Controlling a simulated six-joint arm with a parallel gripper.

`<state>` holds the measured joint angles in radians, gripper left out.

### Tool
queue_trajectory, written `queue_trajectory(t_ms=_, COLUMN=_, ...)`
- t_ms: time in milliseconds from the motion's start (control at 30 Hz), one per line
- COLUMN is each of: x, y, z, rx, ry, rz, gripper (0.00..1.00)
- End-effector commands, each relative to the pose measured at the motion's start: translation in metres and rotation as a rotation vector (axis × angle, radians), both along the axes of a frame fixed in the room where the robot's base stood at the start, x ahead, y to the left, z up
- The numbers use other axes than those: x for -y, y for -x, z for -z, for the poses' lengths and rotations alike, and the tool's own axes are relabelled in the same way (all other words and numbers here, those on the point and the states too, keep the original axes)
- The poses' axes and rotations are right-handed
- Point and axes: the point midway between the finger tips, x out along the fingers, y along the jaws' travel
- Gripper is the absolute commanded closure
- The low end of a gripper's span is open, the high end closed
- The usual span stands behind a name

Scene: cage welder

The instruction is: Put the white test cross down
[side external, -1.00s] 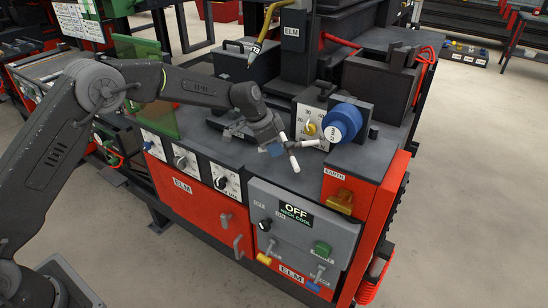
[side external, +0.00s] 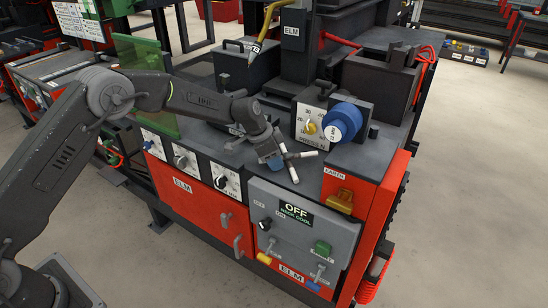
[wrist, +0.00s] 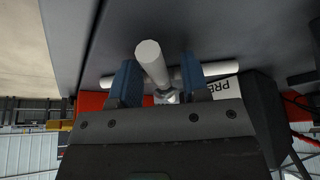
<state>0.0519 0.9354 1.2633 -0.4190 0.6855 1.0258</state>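The white test cross (side external: 291,157) has white rods meeting at a small hub. In the side view it is at the tip of my gripper (side external: 274,160), over the grey bench top (side external: 315,176) near its front edge. In the wrist view the test cross (wrist: 152,62) has one rod pointing toward the camera and others spreading left and right behind the blue fingers. My gripper (wrist: 159,84) has its fingers on both sides of the cross near its hub and holds it. The fingers partly hide the cross. I cannot tell whether it touches the bench top.
A box with a yellow knob and a blue cylinder (side external: 342,122) stands just behind the cross. A red block labelled EARTH (side external: 342,189) is to its right. The grey OFF panel (side external: 300,236) is below the front edge. Dial panels (side external: 186,160) line the left front.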

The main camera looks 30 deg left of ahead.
Motion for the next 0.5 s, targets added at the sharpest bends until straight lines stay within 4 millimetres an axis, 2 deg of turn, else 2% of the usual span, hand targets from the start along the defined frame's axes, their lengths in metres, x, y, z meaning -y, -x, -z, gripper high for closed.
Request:
queue_trajectory(t_ms=267, x=0.0, y=0.0, z=-0.003, rx=0.001, ry=0.0, rz=0.0, gripper=0.58)
queue_trajectory(t_ms=367, x=-0.002, y=0.002, z=-0.012, rx=0.002, ry=0.001, rz=0.0, gripper=0.58)
queue_trajectory(t_ms=500, x=-0.009, y=0.008, z=-0.035, rx=0.004, ry=0.0, rz=-0.001, gripper=0.58)
